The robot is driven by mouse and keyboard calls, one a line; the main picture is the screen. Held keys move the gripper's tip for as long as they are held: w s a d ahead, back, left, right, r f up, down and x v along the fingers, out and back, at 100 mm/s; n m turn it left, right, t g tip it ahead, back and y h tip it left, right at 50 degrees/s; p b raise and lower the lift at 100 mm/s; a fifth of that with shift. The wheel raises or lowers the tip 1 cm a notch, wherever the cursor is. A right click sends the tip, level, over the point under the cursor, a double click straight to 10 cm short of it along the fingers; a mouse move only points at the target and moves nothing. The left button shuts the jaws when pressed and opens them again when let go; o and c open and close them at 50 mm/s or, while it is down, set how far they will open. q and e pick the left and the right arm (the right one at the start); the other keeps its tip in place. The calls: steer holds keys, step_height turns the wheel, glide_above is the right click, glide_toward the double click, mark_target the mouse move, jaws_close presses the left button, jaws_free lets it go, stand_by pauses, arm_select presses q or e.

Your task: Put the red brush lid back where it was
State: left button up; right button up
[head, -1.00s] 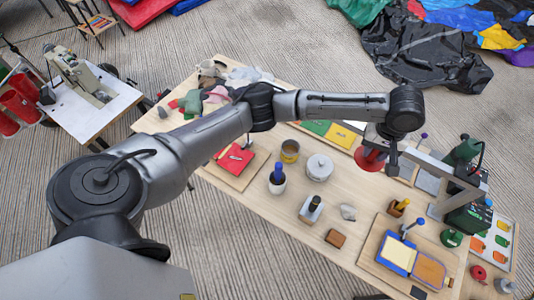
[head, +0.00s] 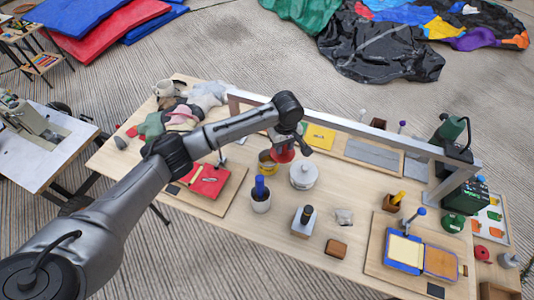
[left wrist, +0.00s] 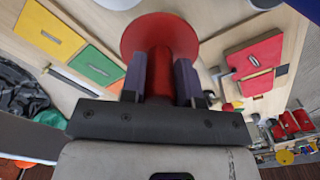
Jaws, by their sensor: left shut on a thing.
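My left gripper (head: 284,141) is shut on the red brush lid (head: 283,155) and holds it above the work table. In the left wrist view the lid's round red flange (left wrist: 160,36) and its red stem show between the two fingers (left wrist: 160,82). In the head view the lid appears beside and partly over the yellow tin (head: 266,167), behind the white lidded pot (head: 303,177). I cannot tell its height over the tin. The tin's opening is partly hidden by the lid. My right gripper is not in view.
A white pot with a blue-handled tool (head: 260,198) stands in front. A red pad on a board (head: 210,181) lies to the left. A grey metal frame (head: 375,131) spans the table's rear. Blue and orange pads (head: 405,252) lie at the right.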

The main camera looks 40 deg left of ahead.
arm_select(q)
steer(key=shift+a+f+b, duration=0.4)
steer(key=shift+a+f, duration=0.6)
steer(key=shift+f, duration=0.3)
steer(key=shift+a+f+b, duration=0.35)
steer(key=shift+a+f, duration=0.65)
steer(key=shift+f, duration=0.25)
steer(key=shift+a+f+b, duration=0.4)
steer(key=shift+a+f, duration=0.6)
steer(key=shift+f, duration=0.3)
steer(key=o, duration=0.9)
steer(key=shift+f, duration=0.15)
steer(key=shift+r+p, duration=1.55)
steer(key=shift+r, duration=4.65)
